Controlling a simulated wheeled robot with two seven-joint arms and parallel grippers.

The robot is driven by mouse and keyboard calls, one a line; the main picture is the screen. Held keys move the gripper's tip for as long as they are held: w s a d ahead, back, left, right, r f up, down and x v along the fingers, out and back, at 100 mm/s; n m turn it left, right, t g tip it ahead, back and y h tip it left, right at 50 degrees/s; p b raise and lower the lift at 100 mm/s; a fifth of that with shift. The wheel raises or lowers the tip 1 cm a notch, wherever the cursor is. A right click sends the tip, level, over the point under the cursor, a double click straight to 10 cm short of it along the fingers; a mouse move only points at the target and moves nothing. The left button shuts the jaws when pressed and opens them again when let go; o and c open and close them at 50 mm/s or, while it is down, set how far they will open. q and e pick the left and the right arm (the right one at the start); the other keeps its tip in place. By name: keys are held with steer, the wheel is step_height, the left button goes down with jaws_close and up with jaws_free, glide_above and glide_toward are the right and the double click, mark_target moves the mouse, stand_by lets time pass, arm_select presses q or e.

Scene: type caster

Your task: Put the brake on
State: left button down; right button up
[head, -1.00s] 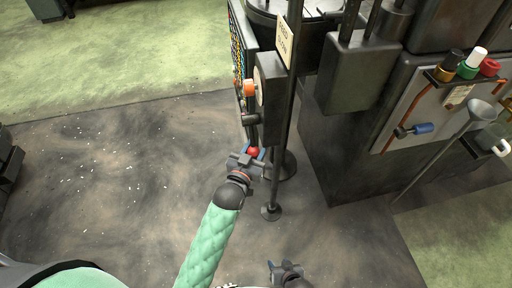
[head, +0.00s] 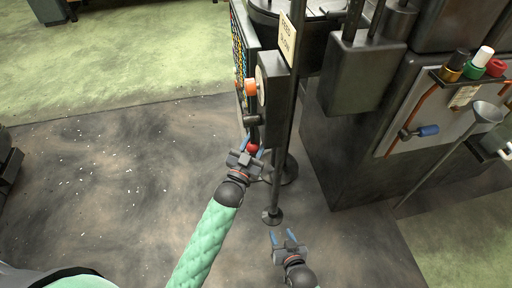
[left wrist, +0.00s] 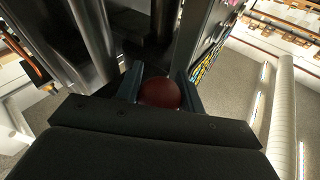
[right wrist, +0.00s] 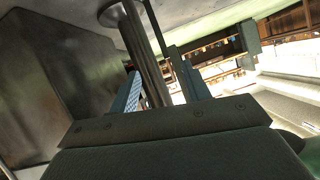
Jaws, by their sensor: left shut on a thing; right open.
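The brake appears to be the lever with a red ball knob (head: 252,149) low on the post-mounted unit of the type caster. My left gripper (head: 251,152) is shut on this knob, with a finger on each side of it. The dark red knob also fills the space between the fingers in the left wrist view (left wrist: 160,93). The lever's shaft is mostly hidden. My right gripper (head: 287,238) is open and empty, low in the head view, to the right of the left one. In the right wrist view its fingers (right wrist: 168,85) stand apart near a metal post.
An orange knob (head: 250,87) sits above the red one. A thin dark post (head: 275,180) with a round foot stands just right of the left gripper. The large dark machine body (head: 345,150) fills the right. Open floor (head: 110,180) lies to the left.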

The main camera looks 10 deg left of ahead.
mark_target(253, 134)
arm_select(q)
steer(key=shift+w+a+r+m+t+h+b, duration=0.25)
steer(key=shift+w+m+t+h+b, duration=0.35)
steer(key=shift+w+m, duration=0.25)
steer(key=shift+w+a+r+m+t+h+b, duration=0.1)
steer(key=shift+w+a+m+t+h+b, duration=0.15)
steer(key=shift+w+m+t+h+b, duration=0.5)
arm_select(e)
steer(key=w+r+t, duration=0.2)
steer(key=r+t, duration=0.1)
steer(key=r, duration=0.7)
steer(key=w+r+t+y, duration=0.1)
steer(key=r+t, duration=0.3)
steer(key=r, duration=0.6)
steer(key=w+r+t+y, duration=0.1)
steer(key=r+t, duration=0.3)
steer(key=r, duration=0.6)
steer(key=shift+w+d+r, duration=0.2)
steer(key=shift+w+r, duration=0.05)
steer(key=shift+w, duration=0.55)
arm_select(q)
steer(key=shift+g, duration=0.25)
steer(key=c, duration=0.9)
jaws_free()
steer(key=shift+s+f, duration=0.1)
steer(key=shift+s, duration=0.05)
